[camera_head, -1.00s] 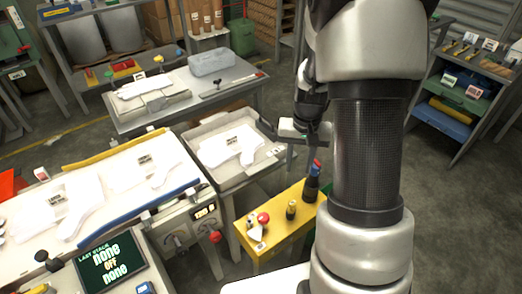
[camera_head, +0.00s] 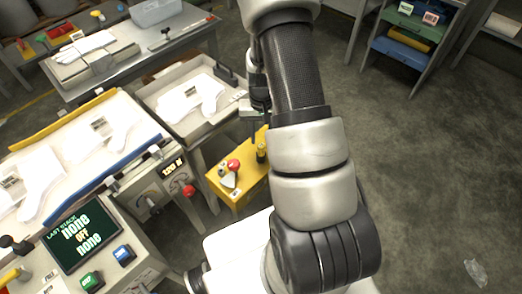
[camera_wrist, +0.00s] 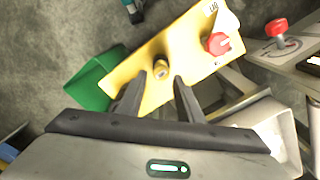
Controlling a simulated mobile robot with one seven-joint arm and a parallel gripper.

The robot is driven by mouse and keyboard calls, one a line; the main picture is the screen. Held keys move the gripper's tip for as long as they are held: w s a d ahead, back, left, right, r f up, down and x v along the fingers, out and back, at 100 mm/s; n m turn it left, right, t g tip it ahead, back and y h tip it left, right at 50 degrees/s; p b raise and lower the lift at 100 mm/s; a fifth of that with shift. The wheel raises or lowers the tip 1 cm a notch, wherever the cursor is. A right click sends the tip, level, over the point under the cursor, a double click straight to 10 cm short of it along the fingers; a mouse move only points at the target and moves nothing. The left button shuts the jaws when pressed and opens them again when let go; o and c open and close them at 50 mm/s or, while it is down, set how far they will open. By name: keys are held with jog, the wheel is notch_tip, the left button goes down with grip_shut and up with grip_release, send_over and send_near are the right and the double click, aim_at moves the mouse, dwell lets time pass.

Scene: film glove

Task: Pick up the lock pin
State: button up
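A small upright pin with a dark body and a brass-yellow top (camera_head: 261,153) stands on the yellow stand (camera_head: 219,186); I take it as the lock pin. In the wrist view the pin (camera_wrist: 161,68) shows between the fingertips of my gripper (camera_wrist: 160,77). The gripper is open, with a gap on both sides of the pin, and points down at the stand. Whether the fingertips are level with the pin or above it, I cannot tell. In the head view my arm hides most of the gripper and the stand's right part.
A grey tray with a white glove form (camera_head: 190,98) is behind. A green bin (camera_wrist: 95,80) adjoins the stand. The floor at right is open.

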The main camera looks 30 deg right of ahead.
aim_at(261, 145)
notch_tip(261, 145, down, 5)
jog(key=shift+a+r+b, duration=0.1)
jog(key=shift+b, duration=0.3)
